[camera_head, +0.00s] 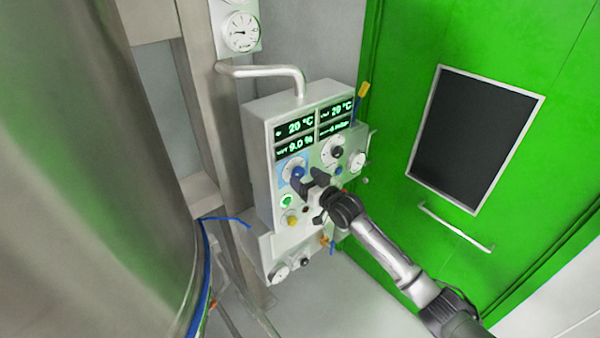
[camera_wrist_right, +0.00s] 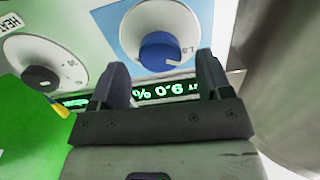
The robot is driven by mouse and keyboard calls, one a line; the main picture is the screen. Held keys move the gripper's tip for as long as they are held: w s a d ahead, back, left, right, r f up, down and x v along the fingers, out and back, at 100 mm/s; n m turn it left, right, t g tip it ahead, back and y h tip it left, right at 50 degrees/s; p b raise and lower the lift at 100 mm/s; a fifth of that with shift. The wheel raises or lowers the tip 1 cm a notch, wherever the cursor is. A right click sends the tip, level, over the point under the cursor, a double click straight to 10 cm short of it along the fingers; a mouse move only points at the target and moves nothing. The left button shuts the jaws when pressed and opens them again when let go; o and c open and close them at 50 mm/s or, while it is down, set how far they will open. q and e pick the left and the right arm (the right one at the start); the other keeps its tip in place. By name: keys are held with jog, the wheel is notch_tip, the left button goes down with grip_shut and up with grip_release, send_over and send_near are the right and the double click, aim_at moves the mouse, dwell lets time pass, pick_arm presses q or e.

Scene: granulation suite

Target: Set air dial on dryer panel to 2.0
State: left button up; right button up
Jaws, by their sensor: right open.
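The dryer panel (camera_head: 258,135) is a pale box with green-lit displays. The air dial looks to be the blue knob (camera_head: 298,171) on a white round scale over a blue patch. It shows larger in the right wrist view (camera_wrist_right: 160,52), where "1.0" is legible beside it; its exact setting I cannot tell. My right gripper (camera_head: 309,180) is open in front of the panel, close to the blue knob. In the wrist view the blue knob appears between and beyond the two dark fingertips (camera_wrist_right: 162,75), with nothing held. My left gripper is out of view.
A dark-knobbed dial (camera_head: 336,152), also in the wrist view (camera_wrist_right: 40,80) near a HEAT label, sits beside the blue one. A green button (camera_head: 287,201) and yellow knob (camera_head: 291,220) are below. A steel vessel (camera_head: 90,200) stands left; a green door (camera_head: 400,170) is right.

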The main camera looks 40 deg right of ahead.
jog(key=shift+w, duration=1.4)
jog(key=shift+c, duration=0.4)
jog(key=c, duration=0.8)
jog(key=shift+c, duration=0.2)
